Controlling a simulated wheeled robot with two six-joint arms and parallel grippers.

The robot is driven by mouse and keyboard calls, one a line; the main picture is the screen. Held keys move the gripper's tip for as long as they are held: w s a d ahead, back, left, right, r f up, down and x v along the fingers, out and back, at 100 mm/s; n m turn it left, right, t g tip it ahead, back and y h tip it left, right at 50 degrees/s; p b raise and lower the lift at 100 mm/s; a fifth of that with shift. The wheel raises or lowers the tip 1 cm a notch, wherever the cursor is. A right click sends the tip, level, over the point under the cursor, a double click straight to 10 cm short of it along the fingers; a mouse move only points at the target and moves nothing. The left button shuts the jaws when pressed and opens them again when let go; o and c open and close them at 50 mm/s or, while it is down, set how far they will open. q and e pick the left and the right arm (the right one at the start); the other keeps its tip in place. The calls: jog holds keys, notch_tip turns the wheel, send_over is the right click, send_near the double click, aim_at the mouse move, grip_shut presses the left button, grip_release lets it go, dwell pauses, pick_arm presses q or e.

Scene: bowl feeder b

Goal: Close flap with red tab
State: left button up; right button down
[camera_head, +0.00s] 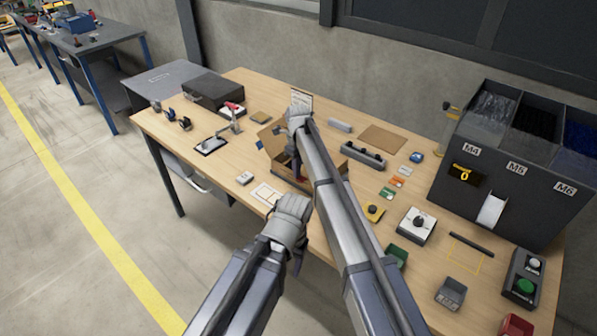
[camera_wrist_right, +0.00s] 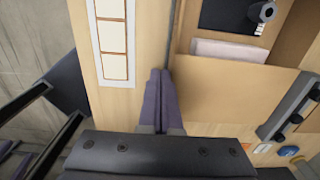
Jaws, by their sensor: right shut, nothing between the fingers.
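An open cardboard box (camera_head: 275,144) stands on the workbench, partly hidden behind my right arm. In the right wrist view a cardboard flap (camera_wrist_right: 235,95) spreads beside the box opening. A small reddish patch shows low by the box in the head view; I cannot tell whether it is the red tab. My right gripper (camera_head: 296,166) points down at the box; in the wrist view its fingers (camera_wrist_right: 160,75) are shut and empty, close beside the box edge and flap. My left gripper (camera_head: 298,264) hangs near the bench's front edge, away from the box; its fingers are mostly hidden.
A white card with squares (camera_wrist_right: 114,40) lies left of the box on the bench. A dark bin unit (camera_head: 510,180) fills the right end.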

pick_arm(q)
jog(key=shift+f, duration=0.25)
pick_arm(e)
jog(key=shift+a+f, duration=0.1)
jog(key=shift+f, duration=0.15)
pick_arm(q)
jog(key=shift+r, duration=0.2)
pick_arm(e)
jog(key=shift+r, duration=0.2)
pick_arm(q)
jog(key=shift+r+p, duration=0.65)
pick_arm(e)
jog(key=shift+r, duration=0.6)
jog(key=shift+w+r, duration=0.1)
